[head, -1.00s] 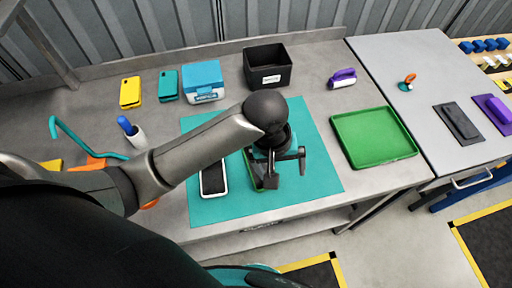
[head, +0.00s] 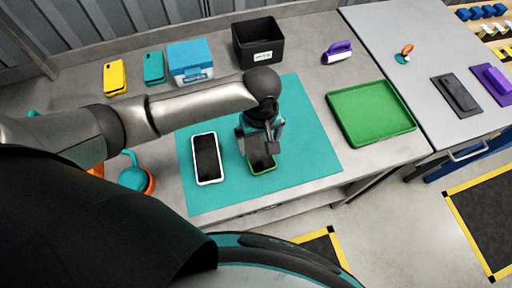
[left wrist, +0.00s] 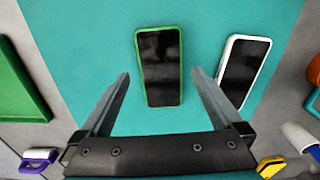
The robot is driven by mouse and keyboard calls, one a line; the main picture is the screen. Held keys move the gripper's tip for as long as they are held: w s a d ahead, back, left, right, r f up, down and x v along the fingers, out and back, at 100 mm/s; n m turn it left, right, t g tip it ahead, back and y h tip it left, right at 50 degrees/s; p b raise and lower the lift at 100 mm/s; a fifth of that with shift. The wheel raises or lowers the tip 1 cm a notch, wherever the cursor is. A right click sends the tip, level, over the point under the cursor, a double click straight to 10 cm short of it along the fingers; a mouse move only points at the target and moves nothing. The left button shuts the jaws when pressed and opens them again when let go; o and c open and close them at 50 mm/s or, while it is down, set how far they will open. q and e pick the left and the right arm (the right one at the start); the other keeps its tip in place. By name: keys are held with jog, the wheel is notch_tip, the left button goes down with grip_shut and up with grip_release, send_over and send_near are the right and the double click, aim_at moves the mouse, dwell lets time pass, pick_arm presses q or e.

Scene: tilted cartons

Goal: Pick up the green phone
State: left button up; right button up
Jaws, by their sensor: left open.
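The green phone (head: 261,161) lies flat, dark screen up with a green rim, on the teal mat (head: 310,150). In the left wrist view the green phone (left wrist: 160,68) lies ahead of and between the two open fingers. My left gripper (head: 259,146) is over the phone in the head view and hides its far part. In the left wrist view the left gripper (left wrist: 160,92) is open with nothing held; whether the fingers touch the mat cannot be told. My right gripper is not in view.
A white-rimmed phone (head: 207,158) lies left of the green one, close to one finger in the wrist view. A green tray (head: 371,113) is to the right. A black bin (head: 258,42), blue box (head: 190,61) and yellow phone (head: 115,76) stand behind.

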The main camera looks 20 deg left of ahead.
aim_at(258, 152)
pick_arm(q)
jog(key=shift+w+a+f+b, duration=0.15)
jog(key=shift+f+b, duration=0.1)
jog(key=shift+f, duration=1.15)
jog(key=shift+w+a+f+b, duration=0.1)
jog(key=shift+f+b, duration=0.15)
jog(key=shift+f, duration=1.1)
jog(key=c, duration=1.2)
jog(key=shift+c, duration=0.3)
jog(key=shift+r, duration=0.15)
